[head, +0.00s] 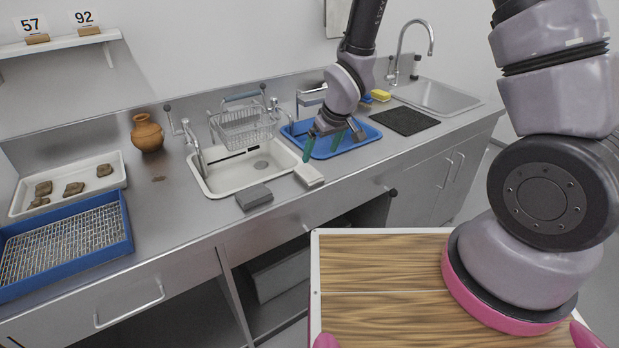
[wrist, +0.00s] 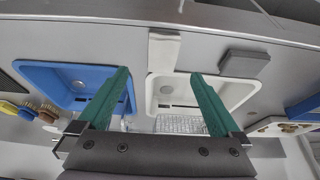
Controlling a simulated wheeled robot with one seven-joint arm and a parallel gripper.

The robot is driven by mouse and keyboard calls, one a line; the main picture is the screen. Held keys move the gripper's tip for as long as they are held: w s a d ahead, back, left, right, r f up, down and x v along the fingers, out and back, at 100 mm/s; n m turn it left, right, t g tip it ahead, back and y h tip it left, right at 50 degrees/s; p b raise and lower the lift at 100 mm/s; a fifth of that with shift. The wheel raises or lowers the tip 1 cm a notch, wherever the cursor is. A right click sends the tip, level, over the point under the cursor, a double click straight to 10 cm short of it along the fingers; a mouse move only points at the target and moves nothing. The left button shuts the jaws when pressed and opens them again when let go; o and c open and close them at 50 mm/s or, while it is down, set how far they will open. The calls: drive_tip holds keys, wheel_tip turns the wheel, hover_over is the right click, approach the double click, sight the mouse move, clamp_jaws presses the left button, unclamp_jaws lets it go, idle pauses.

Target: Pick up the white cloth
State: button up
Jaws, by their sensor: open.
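The white cloth (head: 308,176) is a small folded block on the steel counter near its front edge, just right of the white basin. In the wrist view the white cloth (wrist: 164,50) lies beyond the fingertips, roughly in line with the gap between them. My gripper (head: 333,141) has two green fingers spread apart with nothing between them. In the head view it hangs over the blue basin, behind and to the right of the cloth. My gripper also shows in the wrist view (wrist: 160,76), open and apart from the cloth.
A grey block (head: 254,196) lies left of the cloth. The white basin (head: 210,186) with a wire basket (head: 243,127) and the blue basin (head: 345,150) stand behind it. A dark mat (head: 404,121), sherd tray (head: 113,160), blue grated tray (head: 128,240) and clay pot (head: 147,133) are farther off.

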hover_over(310, 174)
drive_tip(key=s+d, duration=0.2)
wheel_tip(310, 174, down, 4)
drive_tip(key=shift+f, duration=0.2)
drive_tip(key=shift+x, duration=2.7)
drive_tip(key=shift+s+a, duration=0.1)
drive_tip(key=shift+a, duration=0.1)
drive_tip(key=shift+c, duration=0.3)
drive_tip(key=c, duration=1.3)
drive_tip(key=shift+r, duration=5.05)
drive_tip(key=shift+c, duration=0.3)
